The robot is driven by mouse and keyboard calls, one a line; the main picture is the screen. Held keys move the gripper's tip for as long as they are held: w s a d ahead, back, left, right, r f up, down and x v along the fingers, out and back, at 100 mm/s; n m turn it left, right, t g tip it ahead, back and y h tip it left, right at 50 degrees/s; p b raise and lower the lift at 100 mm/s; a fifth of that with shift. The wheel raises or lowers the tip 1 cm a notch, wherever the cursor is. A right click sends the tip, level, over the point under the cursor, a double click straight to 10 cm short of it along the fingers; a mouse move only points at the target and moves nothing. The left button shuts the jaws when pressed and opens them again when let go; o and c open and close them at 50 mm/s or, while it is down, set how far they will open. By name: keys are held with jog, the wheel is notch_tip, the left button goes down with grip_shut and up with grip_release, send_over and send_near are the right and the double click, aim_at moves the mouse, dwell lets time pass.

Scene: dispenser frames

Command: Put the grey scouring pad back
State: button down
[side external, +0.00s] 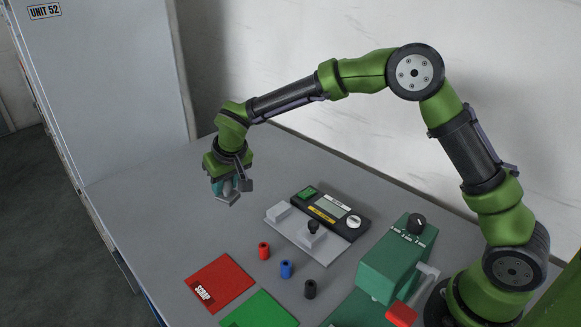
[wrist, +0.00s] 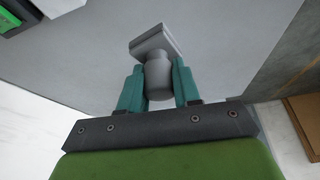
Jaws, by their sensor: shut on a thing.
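My gripper (side external: 228,187) hangs above the far left part of the grey table. Its two teal fingers, also in the wrist view (wrist: 158,84), are shut on a grey piece that I take to be the grey scouring pad (wrist: 154,41). The piece has a round grey stem between the fingers and a flat square end beyond the fingertips. In the side view the pad (side external: 229,197) shows below the fingers, clear of the table. Its underside is mostly hidden.
A dark device with a display (side external: 333,207) stands behind a light grey base (side external: 290,226). A red SCRAP mat (side external: 232,279), a green mat (side external: 262,312) and a green machine (side external: 388,265) are nearer. The far left table is clear.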

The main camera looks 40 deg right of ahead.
jog(key=shift+w+a+r+n, duration=0.1)
jog(key=shift+w+r+n, duration=0.2)
jog(key=shift+w+r, duration=0.6)
jog(key=shift+f, duration=0.45)
notch_tip(320, 180, down, 9)
jog(key=shift+f, duration=0.1)
jog(key=shift+f, duration=0.1)
jog(key=c, duration=0.8)
grip_release()
jog(key=shift+f, duration=0.1)
